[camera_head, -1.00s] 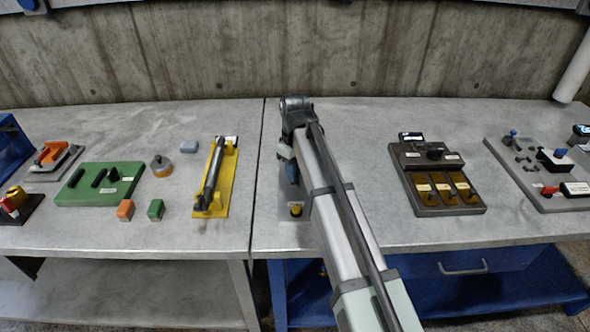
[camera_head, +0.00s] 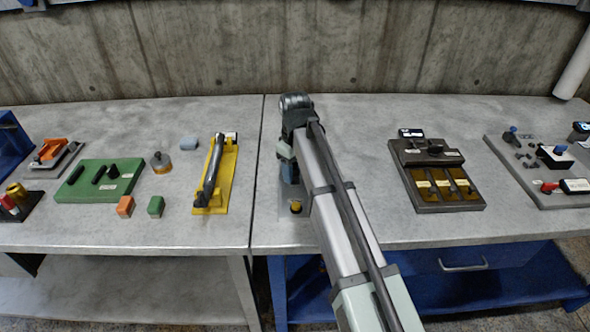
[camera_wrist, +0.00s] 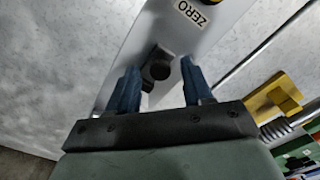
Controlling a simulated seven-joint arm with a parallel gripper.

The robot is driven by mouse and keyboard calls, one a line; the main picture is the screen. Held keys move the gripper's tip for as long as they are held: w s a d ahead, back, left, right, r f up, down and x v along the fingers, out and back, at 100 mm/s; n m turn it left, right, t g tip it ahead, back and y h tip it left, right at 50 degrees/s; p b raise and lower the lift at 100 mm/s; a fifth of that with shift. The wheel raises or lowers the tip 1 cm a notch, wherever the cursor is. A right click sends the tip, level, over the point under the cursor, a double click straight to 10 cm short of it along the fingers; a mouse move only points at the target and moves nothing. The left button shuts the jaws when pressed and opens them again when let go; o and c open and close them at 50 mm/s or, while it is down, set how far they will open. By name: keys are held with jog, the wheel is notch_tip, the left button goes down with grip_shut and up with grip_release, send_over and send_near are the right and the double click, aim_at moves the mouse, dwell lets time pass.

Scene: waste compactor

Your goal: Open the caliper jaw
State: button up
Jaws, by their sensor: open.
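A grey plate with a ZERO label (camera_wrist: 196,12) lies on the bench under my gripper. A dark round knob (camera_wrist: 157,68) stands on it in the wrist view. My gripper (camera_wrist: 160,66) is open, with one blue finger on each side of the knob. I cannot tell whether either finger touches it. In the head view the plate (camera_head: 291,216) shows only partly, left of my arm, with a yellow knob (camera_head: 296,207) at its near end. My arm hides much of the plate, and I cannot make out the caliper jaw's position.
A yellow base (camera_head: 223,190) with a dark cylinder stands left of my arm. Farther left are a green block (camera_head: 75,191) and small orange and green cubes. A dark panel with yellow slots (camera_head: 409,163) sits to the right. The bench between it and my arm is clear.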

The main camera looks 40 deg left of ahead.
aim_at(295, 173)
notch_tip(295, 173, up, 14)
jog(key=shift+f, duration=0.2)
dwell(0.4)
dwell(0.4)
